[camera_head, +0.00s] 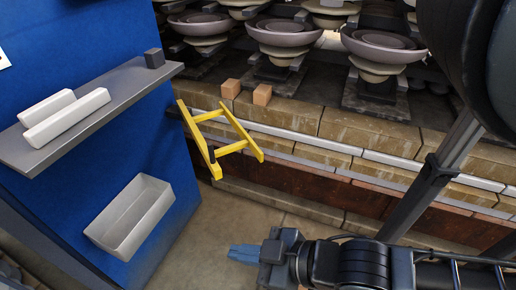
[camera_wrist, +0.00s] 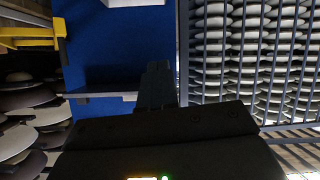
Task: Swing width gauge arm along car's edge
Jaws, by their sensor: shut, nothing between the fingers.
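The yellow width gauge arm (camera_head: 228,143) is a ladder-like frame beside the right edge of the blue panel. It reaches out toward the car's brick edge (camera_head: 290,112) and overlaps it in the head view; I cannot tell whether they touch. A yellow part also shows at the upper left of the wrist view (camera_wrist: 30,33). My gripper (camera_head: 232,253) is shut and empty, low and in front of the gauge arm, clearly apart from it. Its shut fingers also show in the wrist view (camera_wrist: 157,68).
The blue panel (camera_head: 100,120) bears a grey shelf (camera_head: 95,115) with two white bars and a dark block. A white bin (camera_head: 130,217) hangs below. Two small orange blocks (camera_head: 262,94) sit on the car's edge before the insulator stacks (camera_head: 280,38). Floor (camera_head: 235,220) is clear beneath the gauge arm.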

